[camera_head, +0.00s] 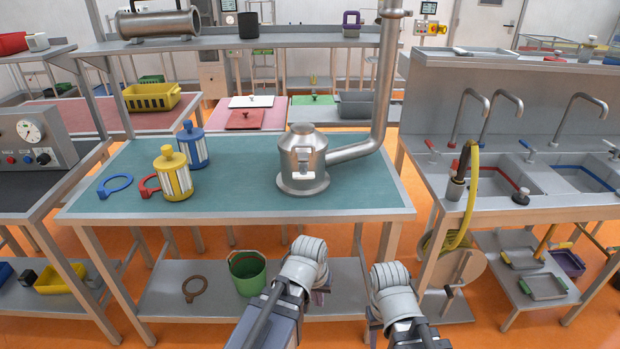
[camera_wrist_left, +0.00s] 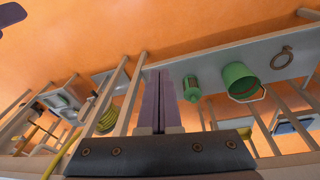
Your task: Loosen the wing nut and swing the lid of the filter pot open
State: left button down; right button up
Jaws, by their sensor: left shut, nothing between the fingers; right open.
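The filter pot (camera_head: 302,165) is a grey metal vessel with a domed top, a small knob and a round base. It stands upright on the teal-topped table, and a thick metal pipe (camera_head: 352,150) joins its right side. The lid (camera_head: 303,138) appears down on the pot. I cannot make out the wing nut at this size. My left gripper (camera_head: 319,297) hangs low in front of the table, well away from the pot; its purple fingers (camera_wrist_left: 159,85) are together and empty in the left wrist view. My right gripper (camera_head: 373,322) is open, also low in front, mostly hidden by its wrist.
The right front of the tabletop is clear. A green bucket (camera_head: 248,272) sits on the lower shelf. A sink bench (camera_head: 520,205) is at right.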

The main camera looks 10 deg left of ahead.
pick_arm(q)
jog(key=w+f+n+t+h+b, duration=0.2)
jog(key=w+f+n+t+b, duration=0.15)
jog(key=w, duration=0.25)
jog(key=w+d+r+n+t+h, duration=0.1)
jog(key=w+d+r+n+t, duration=0.2)
jog(key=w+r+n+t, duration=0.45)
pick_arm(e)
notch_tip(320, 180, down, 7)
pick_arm(q)
jog(key=w+a+r+n+t+y, duration=0.25)
jog(key=w+r+n+t, duration=0.2)
jog(key=r+n, duration=0.7)
jog(key=n+t+y+p, duration=0.15)
jog(key=n+y, duration=0.55)
jog(key=n, duration=0.9)
send_near(303, 160)
jog(key=shift+t, duration=0.3)
jog(key=x, duration=0.5)
jog(key=shift+w+f, duration=0.25)
jog(key=shift+w+a+r+p, duration=0.15)
jog(key=shift+w+r+p, duration=0.35)
jog(key=shift+r+p, duration=0.3)
jog(key=shift+w+a+r+p, duration=0.2)
jog(key=shift+w+r+p, duration=0.35)
jog(key=shift+r+p, duration=0.2)
pick_arm(e)
notch_tip(303, 160, up, 6)
jog(key=shift+f, duration=0.2)
